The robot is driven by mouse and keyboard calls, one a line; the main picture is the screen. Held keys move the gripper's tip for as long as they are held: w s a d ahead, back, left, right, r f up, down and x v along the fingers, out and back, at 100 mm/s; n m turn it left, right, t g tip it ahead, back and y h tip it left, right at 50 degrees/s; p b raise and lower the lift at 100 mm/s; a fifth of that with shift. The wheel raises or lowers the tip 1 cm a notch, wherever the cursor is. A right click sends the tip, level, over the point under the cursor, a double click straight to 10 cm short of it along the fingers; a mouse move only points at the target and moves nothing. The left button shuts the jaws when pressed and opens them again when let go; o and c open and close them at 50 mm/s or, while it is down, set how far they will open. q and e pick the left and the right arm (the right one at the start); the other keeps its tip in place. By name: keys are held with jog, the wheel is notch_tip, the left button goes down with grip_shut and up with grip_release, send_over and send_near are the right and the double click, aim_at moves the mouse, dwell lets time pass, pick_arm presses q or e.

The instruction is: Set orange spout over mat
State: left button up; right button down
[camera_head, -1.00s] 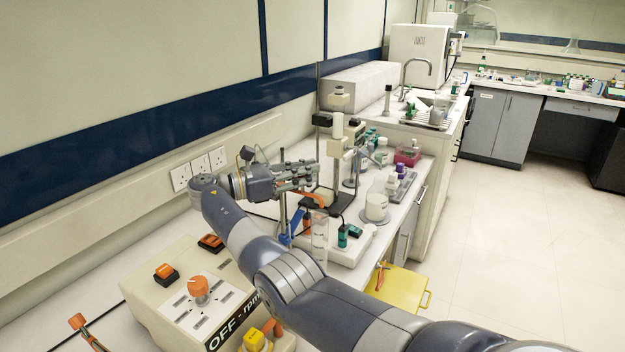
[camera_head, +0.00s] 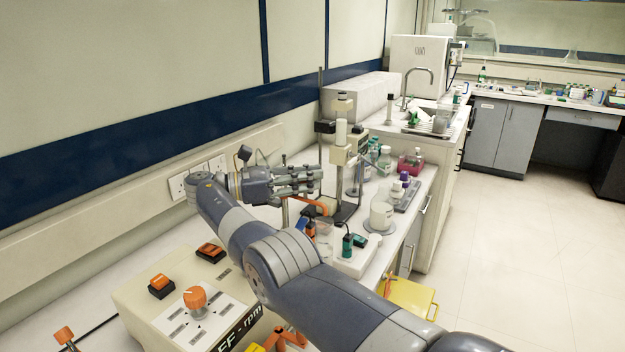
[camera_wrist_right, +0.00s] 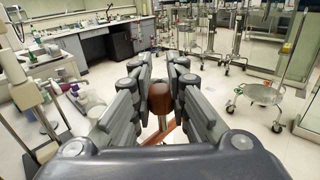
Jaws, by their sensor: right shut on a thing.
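The orange spout (camera_head: 316,204) is a thin curved piece at my right gripper (camera_head: 312,180), above the bench. In the right wrist view, a brown-orange rounded end (camera_wrist_right: 160,98) sits between the fingers of the right gripper (camera_wrist_right: 160,85), which is shut on it. A round grey mat (camera_head: 371,228) lies on the bench under a white beaker, to the right of and below the gripper; I cannot tell whether it is the task's mat. The spout's far end is partly hidden. My left gripper is not in view.
A stand with a column (camera_head: 341,135) rises just right of the gripper. A control box with an orange knob (camera_head: 195,298) is in front. A white tray (camera_head: 356,260) lies near the bench edge.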

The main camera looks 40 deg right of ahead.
jog(key=shift+w+a, duration=0.15)
jog(key=shift+a, duration=0.1)
jog(key=c, duration=1.8)
grip_release()
jog(key=o, duration=0.3)
jog(key=shift+w+a, duration=0.2)
jog(key=shift+a, duration=0.15)
jog(key=shift+o, duration=0.2)
jog(key=shift+w+a, duration=0.1)
jog(key=shift+a, duration=0.15)
jog(key=shift+s+d, duration=0.2)
jog(key=shift+d, duration=0.15)
jog(key=shift+d+r, duration=0.1)
jog(key=shift+r, duration=0.3)
jog(key=r, duration=0.9)
jog(key=shift+w+a+r, duration=0.1)
jog(key=shift+w+a, duration=0.05)
jog(key=shift+a, duration=0.25)
